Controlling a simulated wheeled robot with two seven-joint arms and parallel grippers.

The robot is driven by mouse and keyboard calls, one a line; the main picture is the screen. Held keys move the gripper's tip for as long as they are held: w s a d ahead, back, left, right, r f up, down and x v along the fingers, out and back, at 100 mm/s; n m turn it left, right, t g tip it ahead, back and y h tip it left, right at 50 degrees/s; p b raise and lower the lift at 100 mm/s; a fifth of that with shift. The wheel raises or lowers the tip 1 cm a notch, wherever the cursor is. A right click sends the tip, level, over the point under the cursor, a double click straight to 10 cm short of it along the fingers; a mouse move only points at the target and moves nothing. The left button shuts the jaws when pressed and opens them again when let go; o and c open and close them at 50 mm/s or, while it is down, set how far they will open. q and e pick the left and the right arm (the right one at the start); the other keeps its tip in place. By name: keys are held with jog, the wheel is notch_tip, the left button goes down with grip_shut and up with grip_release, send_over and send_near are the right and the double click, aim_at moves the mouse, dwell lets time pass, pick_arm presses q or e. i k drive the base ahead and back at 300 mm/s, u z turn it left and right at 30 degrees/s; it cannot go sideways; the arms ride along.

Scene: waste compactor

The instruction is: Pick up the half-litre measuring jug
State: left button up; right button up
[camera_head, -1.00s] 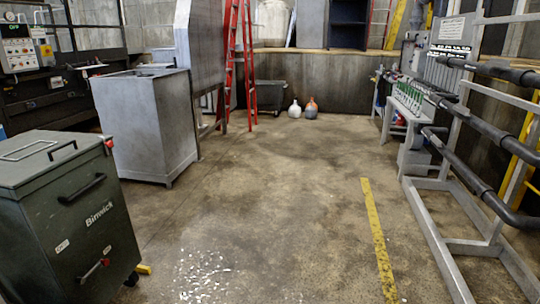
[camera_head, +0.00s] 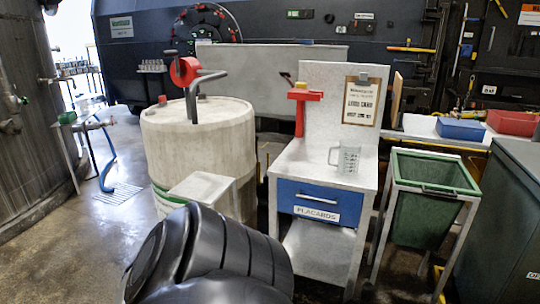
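The measuring jug (camera_head: 349,158) is small, clear and upright, with markings too small to read. It stands on the top of a pale workstand (camera_head: 310,166), right of centre in the head view. Its handle faces left. Neither of my grippers shows in the view. A large dark rounded shape at the bottom, left of the stand, looks like part of my own arm and hides the floor there.

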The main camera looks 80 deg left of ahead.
aim_at(349, 150)
jog(key=u, duration=2.35)
jog(key=i, duration=1.6)
